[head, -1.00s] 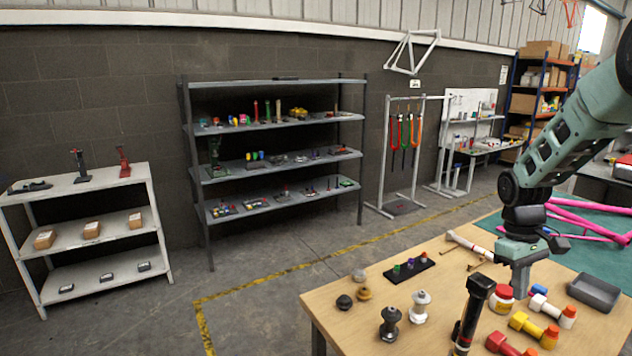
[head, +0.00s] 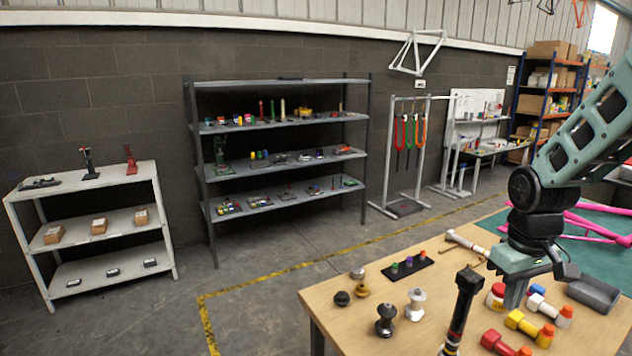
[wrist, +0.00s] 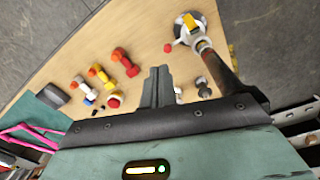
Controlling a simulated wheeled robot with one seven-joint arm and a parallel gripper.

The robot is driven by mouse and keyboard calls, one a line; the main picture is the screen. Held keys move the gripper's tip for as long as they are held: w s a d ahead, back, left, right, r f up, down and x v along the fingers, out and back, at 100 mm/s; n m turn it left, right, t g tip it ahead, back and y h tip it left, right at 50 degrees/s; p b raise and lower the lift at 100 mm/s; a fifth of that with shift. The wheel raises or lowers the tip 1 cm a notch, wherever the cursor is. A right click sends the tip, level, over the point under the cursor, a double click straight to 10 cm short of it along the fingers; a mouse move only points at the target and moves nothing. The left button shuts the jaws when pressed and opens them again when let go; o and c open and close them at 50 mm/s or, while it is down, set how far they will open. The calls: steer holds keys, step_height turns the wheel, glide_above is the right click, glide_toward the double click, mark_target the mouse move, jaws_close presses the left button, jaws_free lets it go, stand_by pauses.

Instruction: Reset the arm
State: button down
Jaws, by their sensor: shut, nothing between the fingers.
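My gripper (head: 515,292) hangs from the arm above the wooden table (head: 385,270) at the right, fingers pointing down. In the wrist view its two fingers (wrist: 157,85) are together with nothing between them. The table's small parts lie beyond the fingertips there. My gripper hides part of the tabletop and of the items behind it in the head view.
A black upright tool (head: 461,310) stands close to my gripper. Shelves (head: 280,82) line the wall; the floor (head: 270,245) is open.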

steer(key=s+a+f+n+b, duration=0.3)
steer(key=s+a+b, duration=0.2)
steer(key=s+a, duration=0.5)
steer(key=s+a+f+n+y+b, duration=0.1)
steer(key=s+a+f+n+b, duration=0.2)
steer(key=s+a, duration=0.7)
steer(key=a+b, duration=0.2)
steer(key=a, duration=0.2)
steer(key=shift+s+f, duration=0.15)
